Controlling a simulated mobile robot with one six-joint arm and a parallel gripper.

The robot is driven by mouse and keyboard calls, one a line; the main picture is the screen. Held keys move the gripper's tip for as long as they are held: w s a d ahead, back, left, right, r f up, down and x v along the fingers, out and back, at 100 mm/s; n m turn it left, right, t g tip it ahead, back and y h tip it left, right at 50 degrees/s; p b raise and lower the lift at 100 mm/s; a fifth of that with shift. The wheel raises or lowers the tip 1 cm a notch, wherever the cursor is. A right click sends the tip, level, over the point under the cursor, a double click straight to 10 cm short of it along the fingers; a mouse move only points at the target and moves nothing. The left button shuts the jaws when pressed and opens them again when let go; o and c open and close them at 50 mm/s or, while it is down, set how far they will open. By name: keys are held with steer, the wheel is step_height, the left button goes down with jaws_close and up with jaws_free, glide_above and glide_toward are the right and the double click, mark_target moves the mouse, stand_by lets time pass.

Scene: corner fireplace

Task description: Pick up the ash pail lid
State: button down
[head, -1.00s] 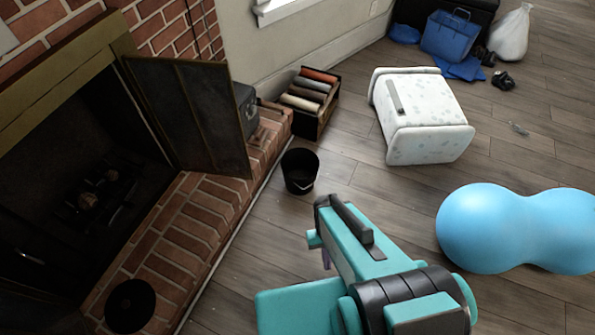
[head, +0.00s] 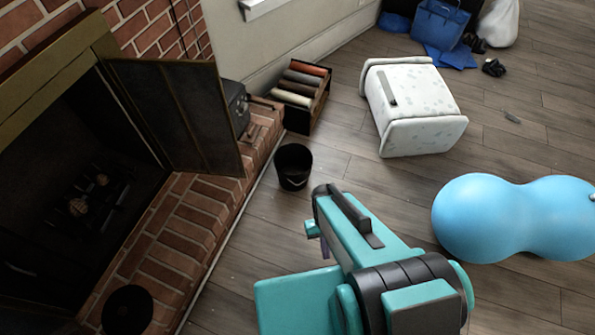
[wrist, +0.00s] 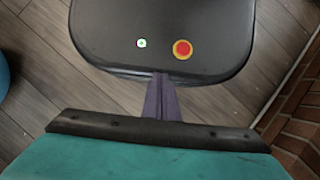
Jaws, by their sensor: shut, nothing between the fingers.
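A dark round disc, which looks like the ash pail lid (head: 128,310), lies flat on the brick hearth at the bottom left of the head view. The black ash pail (head: 294,167) stands upright and uncovered on the wooden floor beside the hearth. My gripper (wrist: 162,97) shows as purple fingers, shut and empty, in the wrist view. In the head view my arm mostly hides it, and it is to the right of the lid and apart from it. The lid does not show in the wrist view.
The fireplace door (head: 175,115) stands open above the brick hearth (head: 185,235). A crate of rolls (head: 307,95), a white speckled stool (head: 415,108) lying on its side and a blue peanut ball (head: 515,218) are on the floor.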

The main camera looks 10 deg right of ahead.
steer(key=c, duration=2.5)
jaws_free()
steer(key=o, duration=0.7)
steer(key=shift+o, duration=0.2)
